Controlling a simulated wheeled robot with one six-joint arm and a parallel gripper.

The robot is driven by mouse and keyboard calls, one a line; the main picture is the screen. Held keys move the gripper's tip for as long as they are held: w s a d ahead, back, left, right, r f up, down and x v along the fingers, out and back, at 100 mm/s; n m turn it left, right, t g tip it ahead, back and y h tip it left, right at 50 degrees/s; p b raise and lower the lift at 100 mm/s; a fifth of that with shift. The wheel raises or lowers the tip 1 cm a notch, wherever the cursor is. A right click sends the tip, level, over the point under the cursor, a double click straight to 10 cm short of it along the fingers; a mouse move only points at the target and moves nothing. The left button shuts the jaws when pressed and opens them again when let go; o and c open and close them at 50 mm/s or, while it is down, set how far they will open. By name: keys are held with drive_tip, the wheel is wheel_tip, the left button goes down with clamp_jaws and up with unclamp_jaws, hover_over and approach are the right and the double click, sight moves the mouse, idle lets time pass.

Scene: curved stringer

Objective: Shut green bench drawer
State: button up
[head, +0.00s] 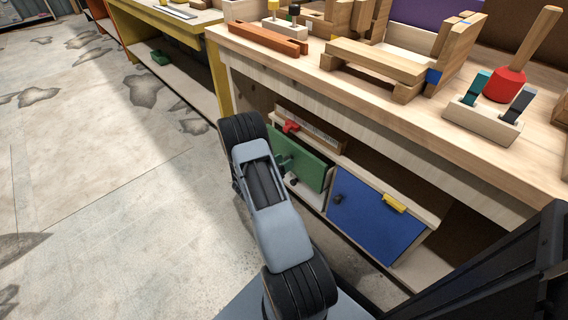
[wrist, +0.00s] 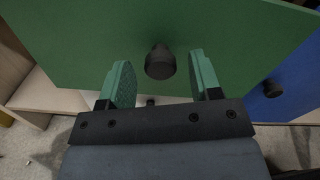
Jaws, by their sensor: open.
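The green drawer front (head: 312,168) is under the bench, left of the blue drawer, and appears to stand out from the bench opening. In the wrist view the green front (wrist: 90,40) fills the upper picture, with a dark round knob (wrist: 160,62) in its middle. My gripper (wrist: 161,72) is open, with one green-padded finger on each side of the knob. The fingers look apart from the knob; I cannot tell how deep they reach around it. In the head view my arm hides most of the gripper and part of the green drawer.
The blue drawer (head: 374,222) is right of the green one, with a yellow piece (head: 395,203) at its top edge. A red piece (head: 291,127) shows above the green front. The bench top (head: 370,105) overhangs the drawers. Open floor (head: 110,190) lies to the left.

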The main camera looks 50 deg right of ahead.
drive_tip(key=shift+d, duration=0.3)
clamp_jaws()
idle(0.5)
